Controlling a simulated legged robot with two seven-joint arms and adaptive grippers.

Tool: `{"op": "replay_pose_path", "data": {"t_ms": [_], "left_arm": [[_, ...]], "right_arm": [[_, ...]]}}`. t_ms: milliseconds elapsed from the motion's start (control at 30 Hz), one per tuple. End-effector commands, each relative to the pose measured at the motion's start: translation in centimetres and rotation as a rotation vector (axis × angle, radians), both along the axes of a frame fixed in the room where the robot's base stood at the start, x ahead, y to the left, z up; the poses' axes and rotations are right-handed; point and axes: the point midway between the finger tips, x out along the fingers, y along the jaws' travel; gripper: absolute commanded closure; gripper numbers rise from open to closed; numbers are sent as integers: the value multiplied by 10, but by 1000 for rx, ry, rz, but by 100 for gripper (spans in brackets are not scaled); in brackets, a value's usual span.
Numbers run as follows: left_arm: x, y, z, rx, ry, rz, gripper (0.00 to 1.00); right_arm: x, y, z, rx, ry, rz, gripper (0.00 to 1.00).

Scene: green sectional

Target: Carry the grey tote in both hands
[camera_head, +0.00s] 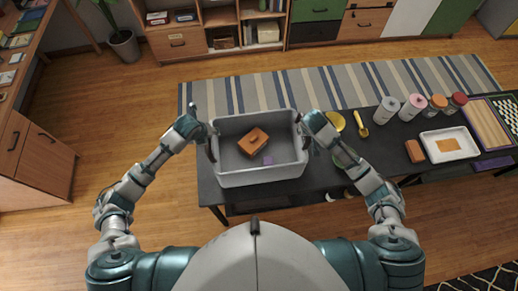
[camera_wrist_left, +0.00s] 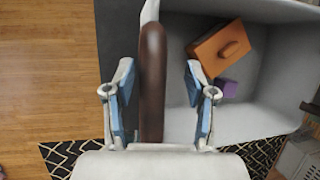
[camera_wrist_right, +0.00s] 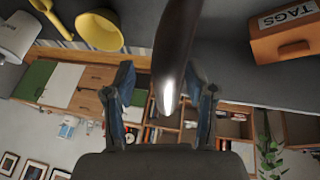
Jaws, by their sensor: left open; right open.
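The grey tote (camera_head: 262,178) stands upright on the left end of the dark table. An orange-brown box (camera_head: 254,142) and a small purple block (camera_head: 267,160) lie inside it. My left gripper (camera_head: 208,136) is at the tote's left side; in the left wrist view its open fingers (camera_wrist_left: 159,70) stand either side of the brown handle (camera_wrist_left: 152,85), with gaps. My right gripper (camera_head: 306,134) is at the right side; in the right wrist view its open fingers (camera_wrist_right: 159,72) straddle the other dark handle (camera_wrist_right: 174,50). Finger contact is not visible there.
The dark table (camera_head: 375,160) runs right, bearing a yellow bowl (camera_head: 336,121), a yellow scoop (camera_head: 361,124), several jars, a white tray (camera_head: 425,147) and a brown block (camera_head: 414,151). A striped rug (camera_head: 350,88) and low cabinets lie beyond. Wooden floor is open at left.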

Motion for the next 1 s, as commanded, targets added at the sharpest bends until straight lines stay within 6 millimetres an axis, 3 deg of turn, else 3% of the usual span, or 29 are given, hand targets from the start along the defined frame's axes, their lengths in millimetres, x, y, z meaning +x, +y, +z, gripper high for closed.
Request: {"op": "replay_pose_path", "data": {"t_ms": [267, 400, 500, 1000], "left_arm": [[0, 3, -1, -1, 0, 1, 47], [0, 1, 0, 0, 0, 1, 82], [0, 0, -1, 0, 1, 1, 100], [1, 0, 4, 0, 0, 0, 100]], "right_arm": [[0, 3, 0, -1, -1, 1, 47], [0, 1, 0, 0, -1, 0, 82], [0, 0, 0, 1, 0, 0, 100], [1, -1, 3, -1, 2, -1, 100]]}}
